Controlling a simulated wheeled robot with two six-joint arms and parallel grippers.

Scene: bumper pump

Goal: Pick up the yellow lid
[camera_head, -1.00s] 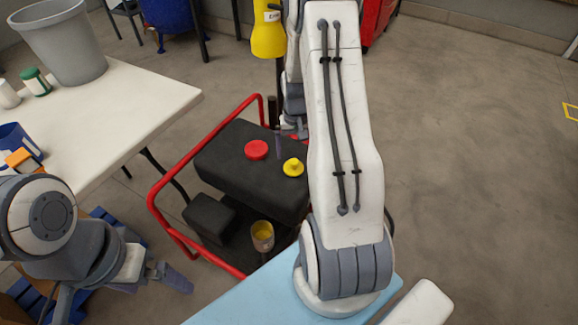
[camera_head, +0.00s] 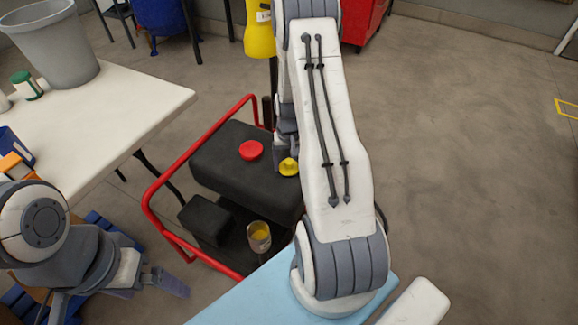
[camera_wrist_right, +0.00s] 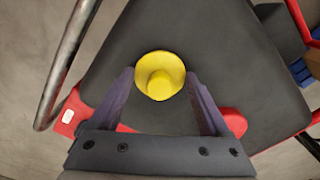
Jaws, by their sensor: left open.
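The yellow lid (camera_head: 288,167) lies on the black padded top (camera_head: 232,178) of a red-framed cart, to the right of the red lid (camera_head: 251,150). In the right wrist view the yellow lid (camera_wrist_right: 160,76) shows its raised round knob. My right gripper (camera_wrist_right: 159,78) is open, with a fingertip at either side of the lid; whether they touch it I cannot tell. In the head view my right forearm hides much of that gripper. My left gripper (camera_head: 168,283) is open and empty at the lower left, away from the lids.
The cart's red rail (camera_head: 190,150) runs along its left side. A cup with yellow contents (camera_head: 259,236) stands on the cart's lower part. A white table (camera_head: 110,110) with a grey bin (camera_head: 55,42) is at the left. The floor at the right is clear.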

